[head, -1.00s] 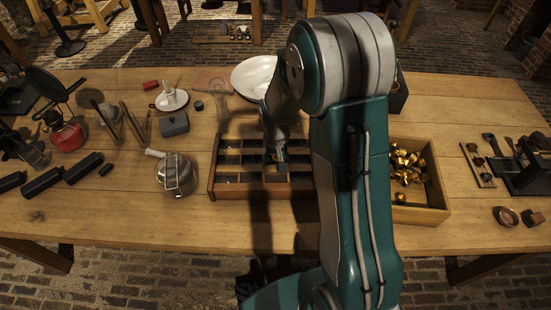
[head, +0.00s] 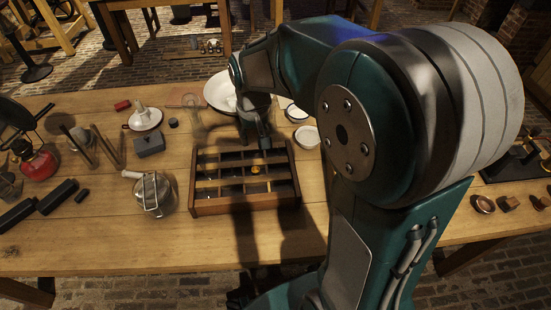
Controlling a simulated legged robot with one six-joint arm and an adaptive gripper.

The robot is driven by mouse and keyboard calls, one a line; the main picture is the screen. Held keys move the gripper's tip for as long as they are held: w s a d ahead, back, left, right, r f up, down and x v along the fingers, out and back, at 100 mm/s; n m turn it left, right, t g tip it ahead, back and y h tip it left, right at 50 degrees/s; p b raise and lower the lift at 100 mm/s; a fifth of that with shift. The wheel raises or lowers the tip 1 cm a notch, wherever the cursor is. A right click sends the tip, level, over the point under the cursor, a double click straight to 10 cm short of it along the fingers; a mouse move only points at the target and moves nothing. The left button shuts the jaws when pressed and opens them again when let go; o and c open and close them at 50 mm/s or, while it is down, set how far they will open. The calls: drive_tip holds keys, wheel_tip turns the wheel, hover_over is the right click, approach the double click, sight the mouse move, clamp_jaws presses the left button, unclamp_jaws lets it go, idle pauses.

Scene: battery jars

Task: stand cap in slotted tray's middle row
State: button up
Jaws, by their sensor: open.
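The slotted tray (head: 194,180) is a dark wooden frame with pale slats, near the middle of the table in the head view. A small gold cap (head: 256,169) sits in the tray's middle row, right of centre. It is too small to tell surely whether it stands upright. My gripper (head: 263,143) is open and empty, just behind and above the cap, over the tray's back edge. The gripper looks apart from the cap. My arm covers the area right of the tray.
The table in front is clear.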

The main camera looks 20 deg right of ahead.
drive_tip(key=s+r+t, duration=0.2)
drive_tip(key=s+r, duration=0.2)
drive_tip(key=s, duration=0.5)
drive_tip(key=s+r+t, duration=0.2)
drive_tip(key=s+r, duration=0.3)
drive_tip(key=s, duration=0.4)
drive_tip(key=shift+r+n+t, duration=0.2)
drive_tip(key=shift+n+t, duration=0.1)
